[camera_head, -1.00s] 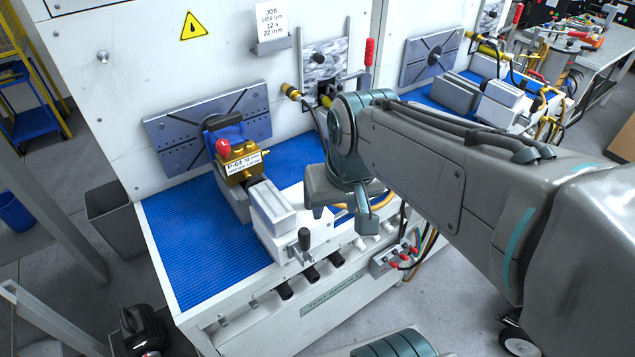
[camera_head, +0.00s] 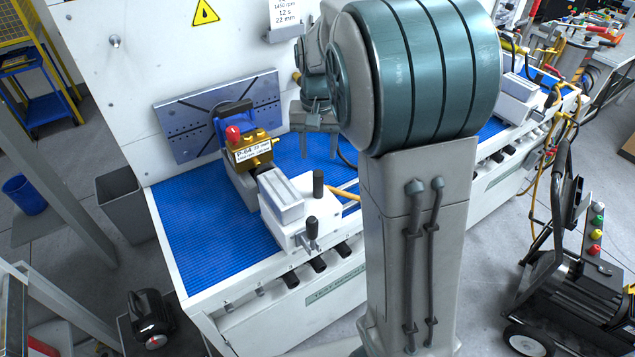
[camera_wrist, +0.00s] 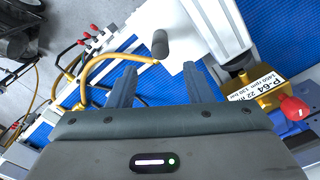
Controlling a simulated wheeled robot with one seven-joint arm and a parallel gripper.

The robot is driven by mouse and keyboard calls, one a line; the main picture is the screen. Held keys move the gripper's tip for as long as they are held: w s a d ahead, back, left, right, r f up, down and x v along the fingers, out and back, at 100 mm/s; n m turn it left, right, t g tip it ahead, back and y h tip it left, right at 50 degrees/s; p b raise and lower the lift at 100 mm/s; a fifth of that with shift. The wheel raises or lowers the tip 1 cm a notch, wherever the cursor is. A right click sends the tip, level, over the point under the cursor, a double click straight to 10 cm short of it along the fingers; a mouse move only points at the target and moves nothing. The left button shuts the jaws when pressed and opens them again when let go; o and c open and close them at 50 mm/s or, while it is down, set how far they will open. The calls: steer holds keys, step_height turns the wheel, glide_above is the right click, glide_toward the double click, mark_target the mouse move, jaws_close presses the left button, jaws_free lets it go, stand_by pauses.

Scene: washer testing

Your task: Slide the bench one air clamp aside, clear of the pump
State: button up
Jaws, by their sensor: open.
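The bench one air clamp (camera_head: 282,196) is a white and grey block on the blue mat, with black upright handles. In the head view it sits just in front of the brass pump (camera_head: 258,150), which has a red cap and a P-64 label. The pump is at the right in the wrist view (camera_wrist: 262,92). My gripper (camera_wrist: 160,70) is open and empty. In the wrist view one black clamp handle (camera_wrist: 160,44) lies beyond and between its fingertips; contact is not visible.
A slotted grey plate (camera_head: 215,115) stands behind the pump against the white panel. The blue mat (camera_head: 200,235) is clear at the left. A yellow hose (camera_wrist: 92,70) runs beside the clamp. A wheeled cart (camera_head: 560,260) stands at the right.

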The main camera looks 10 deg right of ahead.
mark_target(318, 184)
step_height(318, 184, down, 12)
steer(key=shift+r+p, duration=0.2)
steer(key=shift+p, duration=0.5)
steer(key=shift+c, duration=0.4)
jaws_close()
